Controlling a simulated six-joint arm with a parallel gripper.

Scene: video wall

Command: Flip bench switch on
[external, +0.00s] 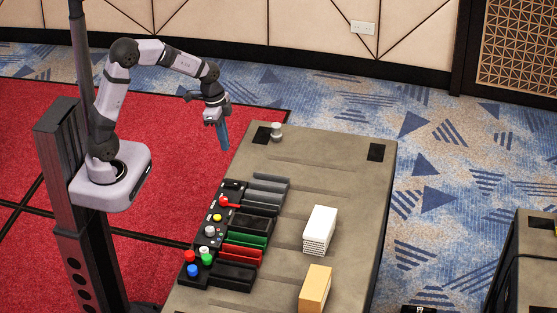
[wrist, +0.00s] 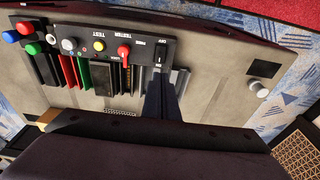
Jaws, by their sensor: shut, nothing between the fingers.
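The control panel (wrist: 112,48) lies along the near edge of the bench (external: 330,165). At its right end in the wrist view is a small dark switch (wrist: 161,52) with a label that seems to read "OFF"; its position is too small to tell. In the external view this end of the panel (external: 232,184) is the far one. My gripper (external: 225,148) is shut and empty, pointing down above and beyond that far end, apart from the panel. In the wrist view its blue-grey fingers (wrist: 157,84) appear just below the switch and hide part of the bench.
A red knob (external: 226,202) and yellow button (external: 217,217) sit on the panel, with red, green and blue buttons (external: 193,270) at its near end. Coloured trays (external: 246,238) lie beside it. A white stack (external: 319,230), tan box (external: 315,288) and metal cylinder (external: 276,131) stand on the bench.

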